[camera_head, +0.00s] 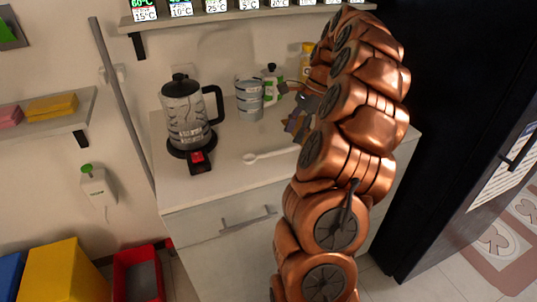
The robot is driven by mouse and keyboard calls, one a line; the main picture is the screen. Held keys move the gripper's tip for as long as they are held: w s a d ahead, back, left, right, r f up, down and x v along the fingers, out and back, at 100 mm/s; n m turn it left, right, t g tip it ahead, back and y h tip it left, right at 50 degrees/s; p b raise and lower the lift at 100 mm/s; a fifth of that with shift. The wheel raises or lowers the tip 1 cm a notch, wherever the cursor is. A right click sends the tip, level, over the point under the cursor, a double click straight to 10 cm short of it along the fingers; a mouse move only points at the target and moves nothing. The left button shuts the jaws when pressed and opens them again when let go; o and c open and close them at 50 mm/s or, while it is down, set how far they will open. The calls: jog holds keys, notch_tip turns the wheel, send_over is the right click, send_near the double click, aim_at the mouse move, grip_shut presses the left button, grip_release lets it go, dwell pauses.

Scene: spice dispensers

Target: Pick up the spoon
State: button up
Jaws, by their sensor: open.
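A white spoon (265,156) lies on the white counter (220,181), near its front edge. Its round bowl end points left, and its handle runs right until my copper arm hides the rest. My gripper (290,104) is above the counter at the far side of the arm, partly hidden by it. It is open, to the right of and beyond the spoon's bowl and apart from it. The fingertips are small and hard to make out.
A kettle (184,112) with a black lid stands left of the spoon. A metal canister (249,99), a white-green bottle (270,86) and a yellow bottle (306,56) stand at the back. A dark tall cabinet (440,90) is at the right.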

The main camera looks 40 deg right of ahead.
aim_at(272, 154)
jog(key=shift+x, duration=2.25)
jog(key=shift+a, duration=0.1)
jog(key=shift+c, duration=0.4)
grip_shut()
